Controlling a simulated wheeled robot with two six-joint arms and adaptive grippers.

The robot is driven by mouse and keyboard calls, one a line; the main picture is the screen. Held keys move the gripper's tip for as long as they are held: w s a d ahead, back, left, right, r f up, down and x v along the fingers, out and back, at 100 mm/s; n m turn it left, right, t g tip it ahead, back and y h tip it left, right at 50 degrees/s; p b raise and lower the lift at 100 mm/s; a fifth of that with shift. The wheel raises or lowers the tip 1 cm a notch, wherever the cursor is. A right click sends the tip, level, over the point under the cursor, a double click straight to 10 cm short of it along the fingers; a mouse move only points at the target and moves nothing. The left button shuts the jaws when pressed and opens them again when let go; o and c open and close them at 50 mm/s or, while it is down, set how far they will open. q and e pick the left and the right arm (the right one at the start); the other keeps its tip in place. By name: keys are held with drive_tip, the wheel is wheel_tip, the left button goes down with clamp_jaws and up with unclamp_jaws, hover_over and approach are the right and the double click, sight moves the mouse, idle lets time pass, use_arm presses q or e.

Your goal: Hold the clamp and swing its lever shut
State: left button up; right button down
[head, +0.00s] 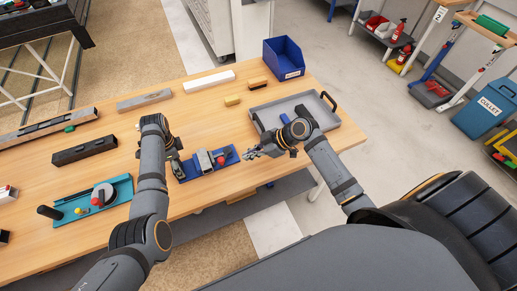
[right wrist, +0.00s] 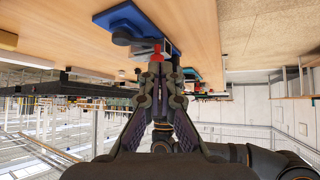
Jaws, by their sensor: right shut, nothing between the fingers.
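The clamp (head: 204,161) is a grey metal body on a blue base (head: 188,176) near the table's front edge. A red part (head: 221,161) shows at its right end. In the right wrist view the blue base (right wrist: 125,20) is at the top, with the red tip (right wrist: 157,50) just beyond my fingertips. My right gripper (head: 250,154) is shut and empty, a short way right of the clamp and apart from it in the head view. My left gripper (head: 175,156) is at the clamp's left end; my arm partly hides it, so its grip on the clamp is unclear.
A teal fixture (head: 75,209) and a dark bar (head: 84,151) lie left of my left arm.

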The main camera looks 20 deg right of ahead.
drive_tip(key=v, duration=0.5)
approach(225, 154)
drive_tip(key=s+a, duration=0.1)
drive_tip(key=a+f, duration=0.1)
drive_tip(key=a, duration=0.1)
drive_tip(key=s+a, duration=0.1)
drive_tip(key=shift+s+a+f, duration=0.2)
drive_tip(key=shift+s+f, duration=0.15)
drive_tip(key=shift+f, duration=0.05)
drive_tip(key=shift+w+a+f, duration=0.1)
drive_tip(key=shift+w+a, duration=0.1)
drive_tip(key=shift+a, duration=0.2)
